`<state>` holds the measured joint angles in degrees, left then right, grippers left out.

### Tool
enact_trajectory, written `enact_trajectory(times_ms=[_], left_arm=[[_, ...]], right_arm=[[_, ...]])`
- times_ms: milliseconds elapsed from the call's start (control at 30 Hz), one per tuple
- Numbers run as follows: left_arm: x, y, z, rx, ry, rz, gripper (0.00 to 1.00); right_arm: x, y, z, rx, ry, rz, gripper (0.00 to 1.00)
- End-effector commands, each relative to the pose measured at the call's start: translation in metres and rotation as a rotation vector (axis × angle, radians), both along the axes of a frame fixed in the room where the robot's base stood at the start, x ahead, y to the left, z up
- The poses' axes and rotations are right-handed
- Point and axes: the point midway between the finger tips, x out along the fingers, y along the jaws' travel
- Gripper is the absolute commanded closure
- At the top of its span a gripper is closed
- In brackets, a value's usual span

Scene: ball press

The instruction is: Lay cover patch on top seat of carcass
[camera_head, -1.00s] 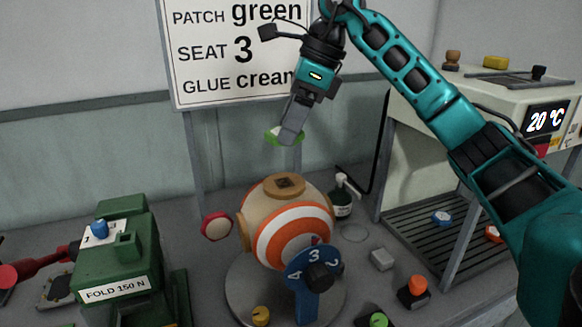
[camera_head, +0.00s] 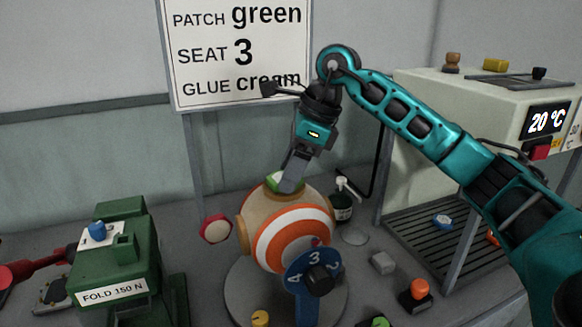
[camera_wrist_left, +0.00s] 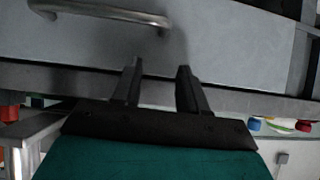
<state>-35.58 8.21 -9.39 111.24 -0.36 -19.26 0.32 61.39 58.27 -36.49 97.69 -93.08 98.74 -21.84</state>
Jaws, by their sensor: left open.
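The carcass (camera_head: 262,212) is a tan ball with orange and white rings, standing on a round grey base behind a blue numbered dial. The green and white cover patch (camera_head: 274,181) is at the top seat of the ball, partly hidden by my right gripper. My right gripper (camera_head: 286,184) reaches down from above with its fingers at the patch and appears shut on it. I cannot tell whether the patch touches the seat. My left gripper (camera_wrist_left: 157,82) is open and empty in the left wrist view, in front of a grey panel with a metal handle.
A green press (camera_head: 122,262) labelled FOLD 150 N stands at the left. A dark bottle (camera_head: 342,205) is right behind the ball. A cream heater (camera_head: 480,110) reads 20 °C at the right. The sign (camera_head: 240,50) reads patch green, seat 3, glue cream.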

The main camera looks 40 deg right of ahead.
Motion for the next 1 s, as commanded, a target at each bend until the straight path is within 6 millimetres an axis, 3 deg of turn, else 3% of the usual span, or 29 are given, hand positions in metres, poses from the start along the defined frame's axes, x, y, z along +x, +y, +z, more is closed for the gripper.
enact_trajectory(times_ms=[267, 600, 767, 1000], left_arm=[[0.0, 0.001, 0.0, 0.0, -0.001, 0.001, 0.57], [0.0, 0.001, 0.002, 0.001, 0.001, 0.002, 0.57], [-0.002, 0.001, 0.002, 0.001, 0.004, 0.002, 0.57], [-0.003, 0.001, 0.006, 0.001, 0.007, 0.002, 0.57]], right_arm=[[0.0, 0.0, 0.0, 0.0, 0.001, 0.0, 0.12], [-0.001, -0.002, 0.007, -0.001, -0.001, 0.0, 0.12], [-0.006, -0.01, 0.032, -0.001, -0.003, -0.002, 0.12], [-0.018, -0.026, 0.081, -0.001, -0.004, -0.002, 0.12]])
